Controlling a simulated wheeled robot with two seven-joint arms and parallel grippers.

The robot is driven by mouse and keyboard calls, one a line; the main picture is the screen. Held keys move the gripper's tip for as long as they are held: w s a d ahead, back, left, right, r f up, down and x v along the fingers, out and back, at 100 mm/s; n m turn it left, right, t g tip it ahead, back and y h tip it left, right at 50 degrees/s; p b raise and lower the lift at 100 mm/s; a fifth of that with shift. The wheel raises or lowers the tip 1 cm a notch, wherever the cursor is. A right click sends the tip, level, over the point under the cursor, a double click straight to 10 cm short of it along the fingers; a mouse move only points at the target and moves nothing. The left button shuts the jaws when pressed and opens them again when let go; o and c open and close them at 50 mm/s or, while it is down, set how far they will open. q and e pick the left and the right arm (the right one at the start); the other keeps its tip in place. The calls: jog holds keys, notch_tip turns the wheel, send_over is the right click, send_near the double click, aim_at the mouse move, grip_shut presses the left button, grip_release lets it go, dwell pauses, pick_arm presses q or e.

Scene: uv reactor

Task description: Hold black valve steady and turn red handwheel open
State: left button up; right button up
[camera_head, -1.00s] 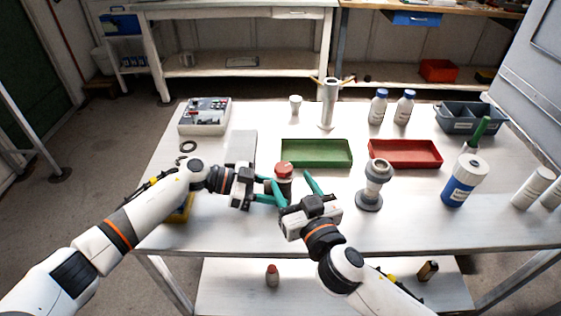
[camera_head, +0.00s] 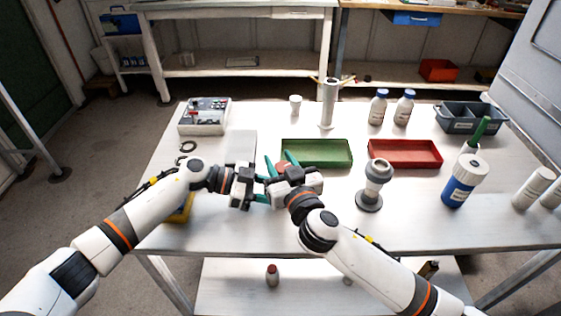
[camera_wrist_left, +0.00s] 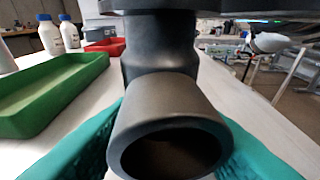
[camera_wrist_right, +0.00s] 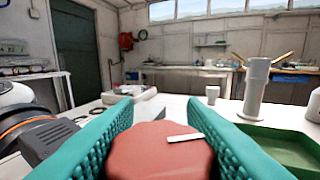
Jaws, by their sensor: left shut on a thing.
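The black valve (camera_wrist_left: 165,55) fills the middle of the left wrist view, with its round open pipe end toward the camera. My left gripper (camera_head: 268,192) is shut on it, one teal finger along each side of the pipe. In the head view the valve is mostly hidden by my grippers. The red handwheel (camera_wrist_right: 160,150), with a white mark on top, lies between the teal fingers of my right gripper (camera_wrist_right: 163,125) in the right wrist view. These fingers are apart, one on each side of the wheel; firm contact cannot be told. In the head view my right gripper (camera_head: 279,161) covers most of the wheel.
A green tray (camera_head: 318,164) lies just behind my right gripper, with a red tray (camera_head: 408,165) farther right. A grey flanged fitting (camera_head: 370,198) and a white-capped bottle (camera_head: 462,182) stand to the right. A control box (camera_head: 205,125) sits at the back left.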

jog(key=c, duration=0.3)
jog(key=shift+n+y, duration=0.3)
jog(key=shift+y, duration=0.2)
jog(key=n+g+y, duration=0.1)
jog(key=y, duration=0.1)
jog(key=n+g+y, duration=0.1)
jog(key=n, duration=0.1)
jog(key=n+g+y, duration=0.1)
jog(key=g+y, duration=0.1)
jog(key=shift+s+a+n+y, duration=0.15)
jog(key=shift+a+n+y, duration=0.1)
jog(key=shift+n+y, duration=0.05)
jog(key=shift+s+a+n+g+y, duration=0.1)
jog(key=shift+n+g+y, duration=0.55)
jog(key=shift+g, duration=0.35)
jog(key=shift+s+a+n+g+y, duration=0.15)
jog(key=shift+n+g+y, duration=0.4)
jog(key=shift+n+g, duration=0.35)
jog(key=shift+s+a+n+g+y, duration=0.1)
jog(key=shift+n+g+y, duration=0.5)
jog(key=shift+g, duration=0.5)
jog(key=shift+d, duration=0.1)
jog(key=o, duration=1)
